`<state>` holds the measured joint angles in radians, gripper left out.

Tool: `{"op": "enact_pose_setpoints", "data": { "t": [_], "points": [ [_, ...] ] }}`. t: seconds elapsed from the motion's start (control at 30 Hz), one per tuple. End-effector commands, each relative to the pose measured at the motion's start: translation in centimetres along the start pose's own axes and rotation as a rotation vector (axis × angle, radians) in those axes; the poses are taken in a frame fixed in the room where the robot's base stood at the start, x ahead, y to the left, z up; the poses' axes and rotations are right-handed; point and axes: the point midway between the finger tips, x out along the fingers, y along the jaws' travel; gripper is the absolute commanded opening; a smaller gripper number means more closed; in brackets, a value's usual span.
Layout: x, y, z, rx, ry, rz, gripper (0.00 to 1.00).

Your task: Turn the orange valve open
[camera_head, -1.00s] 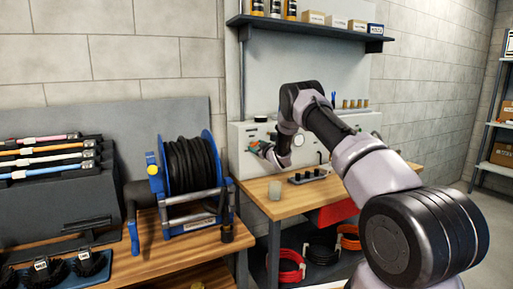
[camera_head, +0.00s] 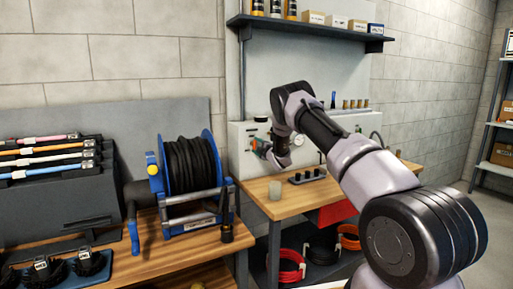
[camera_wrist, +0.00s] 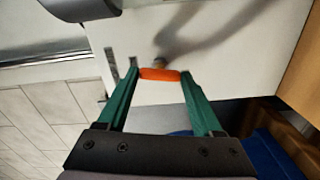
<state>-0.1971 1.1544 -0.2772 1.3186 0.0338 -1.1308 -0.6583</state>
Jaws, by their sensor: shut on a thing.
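The orange valve handle (camera_wrist: 160,74) lies between the green fingertips of my gripper (camera_wrist: 159,75) in the wrist view, and both fingers touch its ends. A small brass-coloured stem shows just behind it, against the pale panel. In the head view my gripper (camera_head: 261,147) is at the front of the white panel box (camera_head: 240,165) on the back workbench. My wrist covers part of the box there, and the handle is too small to make out well. My gripper is shut on the handle.
A blue hose reel (camera_head: 190,175) stands on the near bench, left of my arm. A shelf (camera_head: 305,30) hangs above.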

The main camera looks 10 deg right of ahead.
Motion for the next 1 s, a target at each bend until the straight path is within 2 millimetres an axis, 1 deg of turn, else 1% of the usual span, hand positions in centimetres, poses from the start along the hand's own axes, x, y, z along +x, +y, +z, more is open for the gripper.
{"op": "enact_pose_setpoints", "data": {
  "t": [0.2, 0.4, 0.93, 0.97, 1.0],
  "points": [
    [-0.03, -0.16, -0.04, -0.12, 0.001, -0.002, 0.12],
    [-0.03, -0.19, -0.04, -0.18, 0.001, -0.002, 0.12],
    [-0.04, -0.22, -0.03, -0.204, 0.001, -0.003, 0.12],
    [-0.04, -0.22, -0.03, -0.204, 0.001, -0.003, 0.71],
    [-0.04, -0.22, -0.03, -0.204, 0.001, -0.003, 0.87]
  ]
}}
